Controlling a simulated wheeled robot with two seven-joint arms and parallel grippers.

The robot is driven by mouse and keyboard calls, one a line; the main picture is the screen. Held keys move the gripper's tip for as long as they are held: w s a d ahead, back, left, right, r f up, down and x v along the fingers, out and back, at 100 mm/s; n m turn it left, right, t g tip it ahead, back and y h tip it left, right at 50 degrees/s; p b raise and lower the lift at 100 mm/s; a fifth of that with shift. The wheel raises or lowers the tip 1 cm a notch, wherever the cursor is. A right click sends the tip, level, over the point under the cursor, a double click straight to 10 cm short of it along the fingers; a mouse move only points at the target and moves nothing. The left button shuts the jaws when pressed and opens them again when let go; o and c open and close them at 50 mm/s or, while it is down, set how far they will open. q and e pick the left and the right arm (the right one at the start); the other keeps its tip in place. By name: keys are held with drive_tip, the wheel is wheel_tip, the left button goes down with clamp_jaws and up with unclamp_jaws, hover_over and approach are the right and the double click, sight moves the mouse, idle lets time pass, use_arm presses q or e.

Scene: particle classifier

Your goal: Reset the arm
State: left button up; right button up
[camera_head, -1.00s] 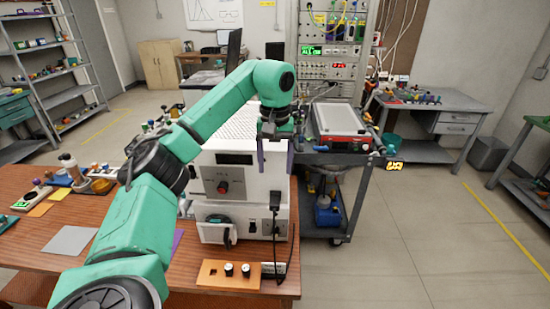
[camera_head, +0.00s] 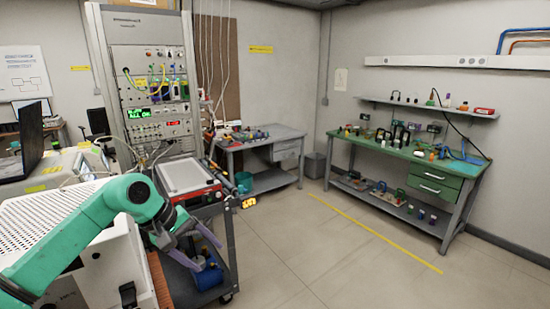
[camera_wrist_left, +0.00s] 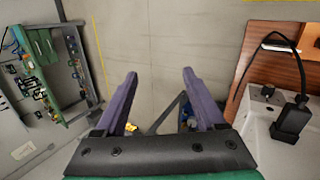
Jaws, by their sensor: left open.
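My left arm comes in from the left in the head view, green with a dark wrist. Its left gripper (camera_head: 196,247) has purple fingers, spread apart and empty, in front of the dark cart beside the white machine (camera_head: 100,262). In the left wrist view the two purple fingers of my left gripper (camera_wrist_left: 160,98) stand wide apart with only floor and part of the cart beyond them. My right gripper is in neither view.
The cart (camera_head: 232,262) carries a red-and-silver device (camera_head: 187,179) close to my left gripper. A grey desk (camera_head: 262,150) and a green workbench (camera_head: 402,160) stand farther back. The floor (camera_head: 320,260) at right is open. A black plug (camera_wrist_left: 292,118) shows in the left wrist view.

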use_arm(q)
drive_tip(key=d+r+n+t+h, duration=0.3)
drive_tip(key=d+r+n+h, duration=0.25)
drive_tip(key=d, duration=0.35)
drive_tip(key=d+r+n+t+h, duration=0.2)
drive_tip(key=d+r+n+h, duration=0.3)
drive_tip(key=d, duration=0.4)
drive_tip(key=w+a+n+t+y, duration=0.2)
drive_tip(key=a+n+t+y, duration=0.55)
drive_tip(key=n, duration=1.35)
drive_tip(key=a+f+n+t+y, duration=0.2)
drive_tip(key=a+f+n+y, duration=0.5)
drive_tip(key=a+f+n, duration=0.65)
drive_tip(key=s+a+f+n+g+y, duration=0.2)
drive_tip(key=s+f+n+g, duration=0.6)
drive_tip(key=s+f+n, duration=0.35)
drive_tip(key=s+f+n+g+h, duration=0.1)
drive_tip(key=s+f+n+g, duration=0.6)
drive_tip(key=s, duration=0.5)
drive_tip(key=s+f+m, duration=0.1)
drive_tip(key=s+f, duration=0.1)
drive_tip(key=f, duration=1.1)
drive_tip(key=s+f+m, duration=0.1)
drive_tip(key=s+f, duration=0.1)
drive_tip(key=f, duration=1.2)
drive_tip(key=s+a+f+g, duration=0.1)
drive_tip(key=s+a+f, duration=0.1)
drive_tip(key=s+f, duration=0.9)
drive_tip(key=s, duration=0.4)
drive_tip(key=shift+s+a+f, duration=0.35)
